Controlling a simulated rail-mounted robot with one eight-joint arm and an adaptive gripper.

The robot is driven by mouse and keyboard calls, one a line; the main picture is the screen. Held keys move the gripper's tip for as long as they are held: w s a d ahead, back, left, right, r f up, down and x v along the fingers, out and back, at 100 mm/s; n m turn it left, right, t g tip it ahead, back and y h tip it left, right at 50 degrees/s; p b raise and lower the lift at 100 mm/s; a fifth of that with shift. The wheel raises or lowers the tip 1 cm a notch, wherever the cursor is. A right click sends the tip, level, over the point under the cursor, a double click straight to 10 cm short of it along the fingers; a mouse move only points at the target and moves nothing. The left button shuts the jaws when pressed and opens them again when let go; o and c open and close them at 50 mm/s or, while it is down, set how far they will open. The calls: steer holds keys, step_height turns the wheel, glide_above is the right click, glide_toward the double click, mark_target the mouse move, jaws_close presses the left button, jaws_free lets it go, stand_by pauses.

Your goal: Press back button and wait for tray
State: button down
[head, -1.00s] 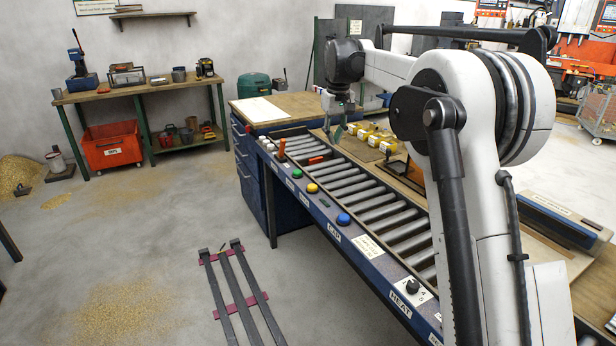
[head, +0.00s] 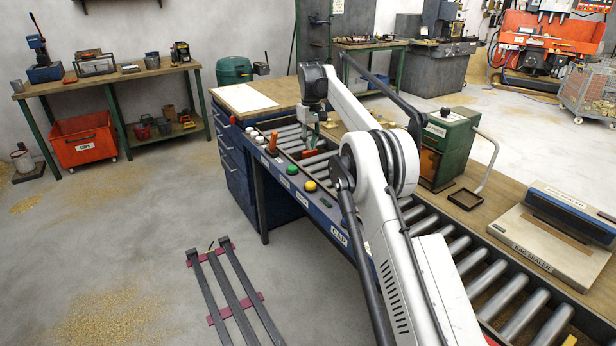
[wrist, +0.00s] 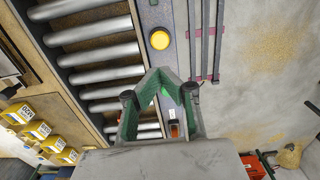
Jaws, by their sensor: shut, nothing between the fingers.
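My gripper (head: 312,138) hangs pointing down near the far end of the roller conveyor (head: 425,214). In the wrist view its green-padded fingers (wrist: 159,73) meet at the tips, with nothing visible between them. The conveyor's front rail carries a green button (head: 292,169) and a yellow button (head: 310,186). The yellow button (wrist: 159,39) shows just beyond the fingertips in the wrist view, and the fingers hide part of the rail. I cannot read which button is the back button. I see no tray on the visible rollers; my arm covers part of the conveyor.
An orange-handled lever (head: 273,144) stands on the rail beside white knobs (head: 256,140). A green machine (head: 446,147) and a grey bag sealer (head: 555,242) stand behind the conveyor.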

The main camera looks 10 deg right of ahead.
mark_target(311, 184)
steer(key=shift+s, duration=0.1)
step_height(311, 184, down, 14)
steer(key=shift+b, duration=0.65)
stand_by(0.4)
